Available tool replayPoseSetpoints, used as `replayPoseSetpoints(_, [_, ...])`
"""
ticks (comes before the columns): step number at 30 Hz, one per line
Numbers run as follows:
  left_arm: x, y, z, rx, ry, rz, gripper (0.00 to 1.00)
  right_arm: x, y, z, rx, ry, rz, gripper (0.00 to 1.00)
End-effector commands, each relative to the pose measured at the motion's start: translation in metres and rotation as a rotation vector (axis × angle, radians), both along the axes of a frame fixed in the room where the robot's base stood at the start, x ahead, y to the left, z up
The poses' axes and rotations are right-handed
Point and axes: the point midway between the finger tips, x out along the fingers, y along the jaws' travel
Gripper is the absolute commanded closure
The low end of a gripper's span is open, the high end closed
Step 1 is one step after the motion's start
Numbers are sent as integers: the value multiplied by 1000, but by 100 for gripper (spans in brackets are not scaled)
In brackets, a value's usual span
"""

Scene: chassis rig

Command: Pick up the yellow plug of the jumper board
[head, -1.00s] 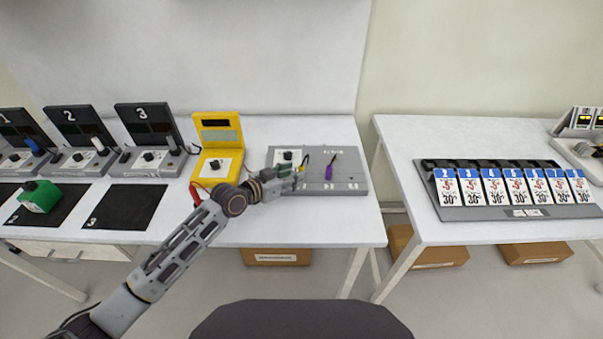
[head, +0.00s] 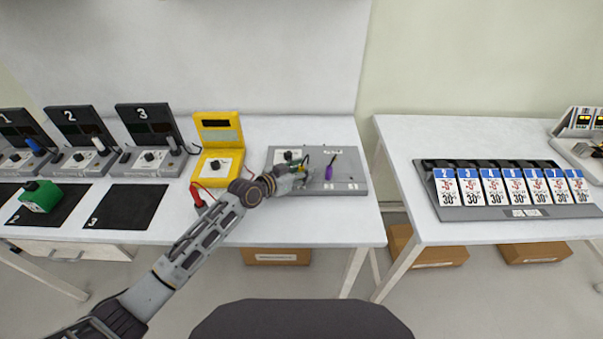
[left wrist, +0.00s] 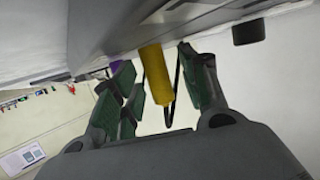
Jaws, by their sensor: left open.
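The yellow plug (left wrist: 155,76) shows in the left wrist view, standing out from the grey board between the two green-padded fingers of my left gripper (left wrist: 165,85). The fingers are open, one on each side of it, with a gap still visible. A dark cable loops beside the plug. In the head view my left gripper (head: 300,177) is over the left part of the grey jumper board (head: 347,187) and hides most of the plug. A purple plug (head: 329,172) stands on the board to the right of the gripper. My right gripper is not in view.
A yellow meter (head: 218,130) with a red probe (head: 197,195) stands left of the board. Numbered grey stations (head: 150,140) and a green block (head: 40,196) are further left. A second table (head: 400,150) holds a rack of cards (head: 520,212).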

Motion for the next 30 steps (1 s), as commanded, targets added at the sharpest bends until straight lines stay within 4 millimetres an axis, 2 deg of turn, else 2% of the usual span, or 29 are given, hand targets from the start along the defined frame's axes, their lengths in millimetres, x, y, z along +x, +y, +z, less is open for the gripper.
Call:
replayPoseSetpoints(8, [0, 0, 0, 0, 0, 0, 56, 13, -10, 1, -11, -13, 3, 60])
replayPoseSetpoints(18, [0, 0, 0, 0, 0, 0, 98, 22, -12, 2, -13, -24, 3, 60])
replayPoseSetpoints(30, [0, 0, 4, -1, -1, 0, 99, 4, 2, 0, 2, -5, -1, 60])
